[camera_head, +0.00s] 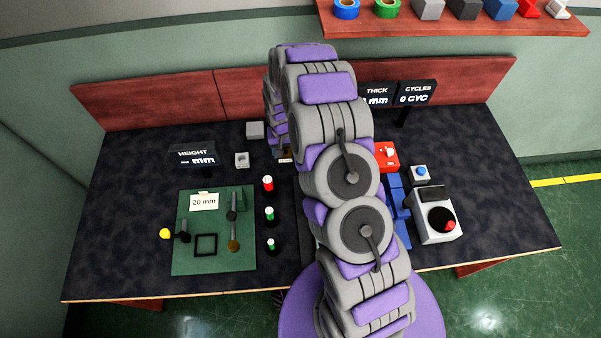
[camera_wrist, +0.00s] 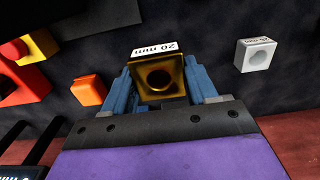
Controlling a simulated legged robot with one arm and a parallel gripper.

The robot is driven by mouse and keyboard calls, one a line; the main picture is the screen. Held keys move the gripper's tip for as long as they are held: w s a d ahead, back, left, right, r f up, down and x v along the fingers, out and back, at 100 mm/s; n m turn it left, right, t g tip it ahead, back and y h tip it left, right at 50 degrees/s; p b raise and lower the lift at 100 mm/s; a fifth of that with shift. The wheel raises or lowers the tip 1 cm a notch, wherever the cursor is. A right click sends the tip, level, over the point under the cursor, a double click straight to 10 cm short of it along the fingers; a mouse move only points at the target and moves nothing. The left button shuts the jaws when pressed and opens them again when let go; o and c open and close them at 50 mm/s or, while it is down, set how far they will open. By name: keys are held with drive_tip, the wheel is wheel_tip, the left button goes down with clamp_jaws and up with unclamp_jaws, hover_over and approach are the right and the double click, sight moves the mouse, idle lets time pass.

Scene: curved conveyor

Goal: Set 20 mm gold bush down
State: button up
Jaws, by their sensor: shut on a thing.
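The gold bush (camera_wrist: 143,95), a square block with a round hole and a white "20 mm" label, sits between the blue fingers of my gripper (camera_wrist: 160,78) in the wrist view. My gripper is shut on it. I cannot tell whether the bush touches the dark table top. In the head view my own arm hides most of the gripper; a small white label (camera_head: 285,160) shows beside the arm. A green mat (camera_head: 188,258) on the left part of the table bears a "20 mm" card (camera_head: 204,202) and a black square outline (camera_head: 206,245).
A grey block with a hole (camera_head: 241,160) stands by the HEIGHT display (camera_head: 193,155). Red and green-topped buttons (camera_head: 268,184) line the mat's right side. A red box (camera_head: 387,156) and a grey dial device (camera_head: 436,217) stand right of my arm. An orange block (camera_wrist: 88,90) shows in the wrist view.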

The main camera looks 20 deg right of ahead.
sight(286, 169)
wheel_tip(286, 169, down, 9)
drive_tip(key=shift+b, duration=0.6)
drive_tip(key=shift+r, duration=0.1)
drive_tip(key=o, duration=1.2)
